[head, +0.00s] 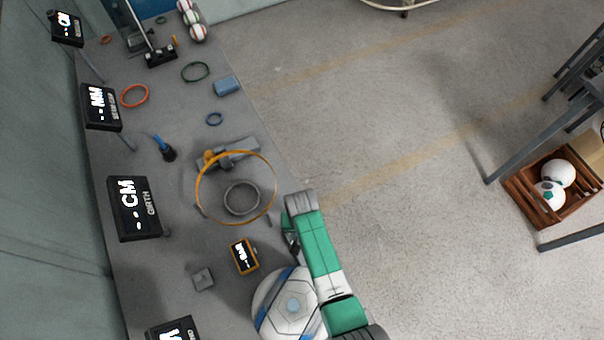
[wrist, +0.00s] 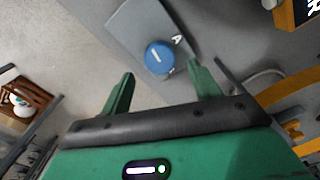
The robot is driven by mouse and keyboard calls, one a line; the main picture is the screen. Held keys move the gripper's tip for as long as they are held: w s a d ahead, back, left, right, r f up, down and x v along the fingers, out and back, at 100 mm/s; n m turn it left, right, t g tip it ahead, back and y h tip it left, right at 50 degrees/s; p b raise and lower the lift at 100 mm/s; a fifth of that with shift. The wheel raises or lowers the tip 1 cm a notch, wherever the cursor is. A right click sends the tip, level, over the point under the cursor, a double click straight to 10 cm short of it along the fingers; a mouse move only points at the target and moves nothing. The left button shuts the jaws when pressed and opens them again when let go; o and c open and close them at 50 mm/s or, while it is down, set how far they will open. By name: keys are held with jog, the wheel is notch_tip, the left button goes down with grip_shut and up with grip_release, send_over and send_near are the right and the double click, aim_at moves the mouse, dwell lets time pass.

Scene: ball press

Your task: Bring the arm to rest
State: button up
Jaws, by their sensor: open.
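My gripper (head: 290,238) is at the right edge of the grey bench (head: 180,210), low in the head view, and partly hidden by my green and white arm. In the wrist view my gripper (wrist: 162,82) has its two green fingers wide apart with nothing between them. Beyond the fingertips is a grey block with a blue round knob (wrist: 159,57) and a letter A. The knob looks apart from the fingers.
A large panelled white ball-like thing (head: 290,305) lies close beside my arm. An orange hoop (head: 198,203), a grey ring (head: 241,212) and an orange-framed display (head: 244,257) are near on the bench. The floor (head: 400,150) to the right is open, with a ball crate (head: 520,191) farther off.

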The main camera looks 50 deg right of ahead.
notch_tip(320, 180, up, 4)
jog(key=shift+f, duration=0.25)
dwell(0.4)
